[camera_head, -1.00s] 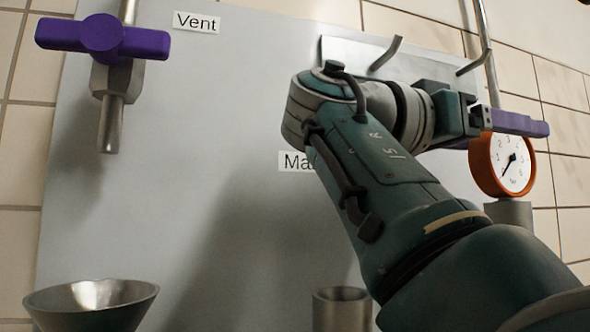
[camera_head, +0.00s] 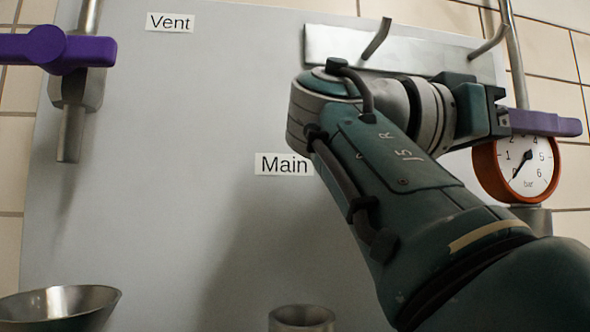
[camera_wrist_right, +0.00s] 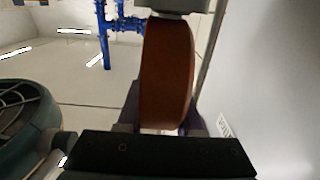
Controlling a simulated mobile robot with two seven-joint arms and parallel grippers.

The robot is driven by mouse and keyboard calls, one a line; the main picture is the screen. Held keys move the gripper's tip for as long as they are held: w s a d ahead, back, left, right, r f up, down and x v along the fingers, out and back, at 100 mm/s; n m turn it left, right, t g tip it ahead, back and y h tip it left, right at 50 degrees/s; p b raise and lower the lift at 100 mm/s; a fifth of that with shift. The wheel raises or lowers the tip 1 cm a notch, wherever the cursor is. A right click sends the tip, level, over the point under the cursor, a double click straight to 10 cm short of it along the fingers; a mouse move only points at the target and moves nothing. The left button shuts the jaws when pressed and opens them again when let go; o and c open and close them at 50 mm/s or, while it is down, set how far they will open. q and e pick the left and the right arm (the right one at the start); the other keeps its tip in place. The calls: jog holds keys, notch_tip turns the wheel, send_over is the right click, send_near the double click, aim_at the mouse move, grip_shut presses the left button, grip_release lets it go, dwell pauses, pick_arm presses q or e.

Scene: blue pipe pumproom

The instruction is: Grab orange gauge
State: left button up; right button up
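The orange gauge (camera_head: 484,170) has a white dial marked bar and sits on a grey fitting at the right of the head view. My right gripper (camera_head: 545,122) has purple fingers. One finger crosses in front of the dial's top edge. In the right wrist view the gauge's orange rim (camera_wrist_right: 167,75) stands large between the spread fingers, one on each side. Whether they touch it I cannot tell. My left gripper is not in view.
A grey panel (camera_head: 180,160) carries Vent and Main labels. At left are a purple-handled valve (camera_head: 60,48) and a metal funnel (camera_head: 62,304). A metal cup (camera_head: 301,318) is at the bottom. A bent-hook bracket (camera_head: 345,45) lies above my arm, and a thin pipe (camera_head: 515,60) rises above the gauge.

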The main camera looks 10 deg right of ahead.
grip_shut()
jog(key=shift+d+r, duration=0.1)
jog(key=shift+r, duration=0.05)
dwell(0.4)
